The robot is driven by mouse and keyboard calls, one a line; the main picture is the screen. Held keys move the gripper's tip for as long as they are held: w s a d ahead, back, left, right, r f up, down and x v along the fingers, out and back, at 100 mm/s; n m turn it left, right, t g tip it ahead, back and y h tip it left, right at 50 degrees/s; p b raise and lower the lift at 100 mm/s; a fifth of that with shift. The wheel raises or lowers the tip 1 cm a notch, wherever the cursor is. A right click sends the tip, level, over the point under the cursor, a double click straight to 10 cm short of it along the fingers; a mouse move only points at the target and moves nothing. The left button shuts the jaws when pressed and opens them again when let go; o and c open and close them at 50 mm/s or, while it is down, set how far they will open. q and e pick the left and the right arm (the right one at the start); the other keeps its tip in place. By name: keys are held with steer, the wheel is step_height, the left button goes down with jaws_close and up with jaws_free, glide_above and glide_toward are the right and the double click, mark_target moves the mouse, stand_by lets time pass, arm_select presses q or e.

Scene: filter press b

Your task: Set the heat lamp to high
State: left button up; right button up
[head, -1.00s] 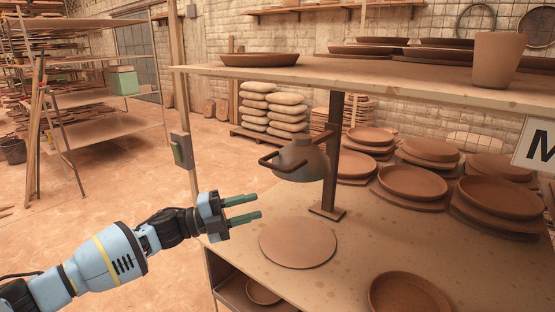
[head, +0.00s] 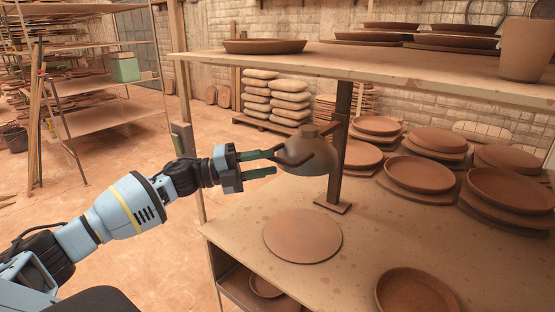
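My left gripper (head: 274,162) reaches in from the left. Its two green fingers are apart, with their tips at the handle side of the lamp. I cannot tell whether they touch the handle. My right gripper is not in view.
The upper shelf (head: 345,64) carries bowls, plates and a clay pot (head: 524,53). Stacked plates (head: 418,174) fill the right of the lower table. A bowl (head: 416,294) sits at the front. The floor at left is open.

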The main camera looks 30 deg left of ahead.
mark_target(274, 161)
arm_select(q)
steer(key=shift+w+d+r, duration=0.45)
steer(key=shift+w+d, duration=0.25)
steer(key=shift+d, duration=0.15)
steer(key=shift+w+d+f+p, duration=0.1)
steer(key=shift+w+d+p, duration=0.2)
steer(key=shift+w+d, duration=0.3)
steer(key=shift+s, duration=0.1)
jaws_close()
